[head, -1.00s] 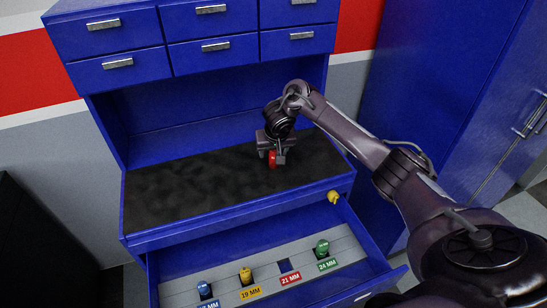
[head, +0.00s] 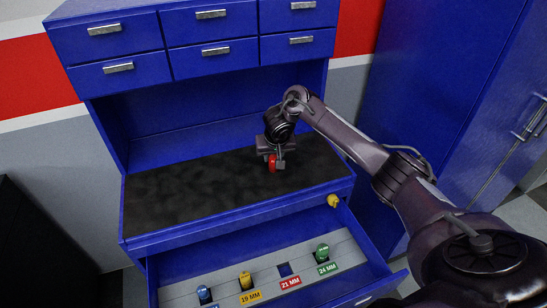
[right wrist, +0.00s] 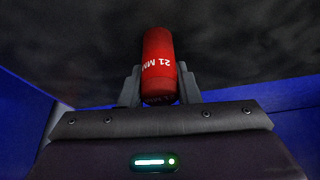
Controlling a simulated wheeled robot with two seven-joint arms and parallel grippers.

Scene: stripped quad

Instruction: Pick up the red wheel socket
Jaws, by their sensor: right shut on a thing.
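The red wheel socket (head: 272,164) is at my right gripper (head: 277,161), over the right part of the dark worktop. In the right wrist view the red socket (right wrist: 160,68), marked 21 MM, sits between the two fingers of the right gripper (right wrist: 159,86), which are shut on it. Whether its lower end touches the worktop is hard to tell. My left gripper is not in view.
The open drawer (head: 220,283) below holds blue (head: 205,294), yellow (head: 245,280) and green (head: 322,252) sockets. The 21 MM slot (head: 285,269) is empty. A yellow object (head: 333,200) is at the cabinet's front edge. The worktop (head: 190,195) is clear to the left.

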